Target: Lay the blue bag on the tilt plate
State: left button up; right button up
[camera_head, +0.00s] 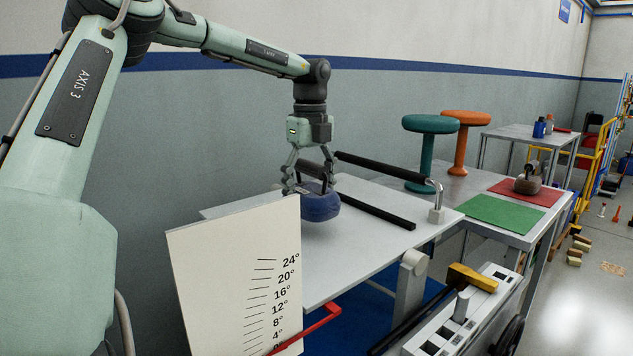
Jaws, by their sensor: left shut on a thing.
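The blue bag (321,207) is a rounded dark-blue bundle at the left part of the tilt plate. The tilt plate (350,252) is a light grey board with a dark strip across it. My left gripper (312,186) points down from above and is shut on the blue bag. The bag is at or just above the plate's surface; I cannot tell whether it touches. The white angle scale (235,275) hides part of the plate's near left side. My right gripper is not in view.
A black padded bar (382,168) on a metal post spans above the plate. A white panel with a yellow handle (472,278) stands at front right.

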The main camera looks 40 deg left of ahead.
pick_arm(q)
jog(key=shift+w+a, duration=0.1)
jog(key=shift+a, duration=0.05)
jog(key=shift+f+p, duration=0.3)
jog(key=shift+f, duration=1.7)
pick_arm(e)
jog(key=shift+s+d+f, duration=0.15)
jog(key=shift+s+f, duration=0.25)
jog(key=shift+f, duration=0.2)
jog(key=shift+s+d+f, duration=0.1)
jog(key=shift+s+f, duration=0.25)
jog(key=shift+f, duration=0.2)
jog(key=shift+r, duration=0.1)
pick_arm(q)
jog(key=o, duration=1.9)
jog(key=shift+f, duration=0.1)
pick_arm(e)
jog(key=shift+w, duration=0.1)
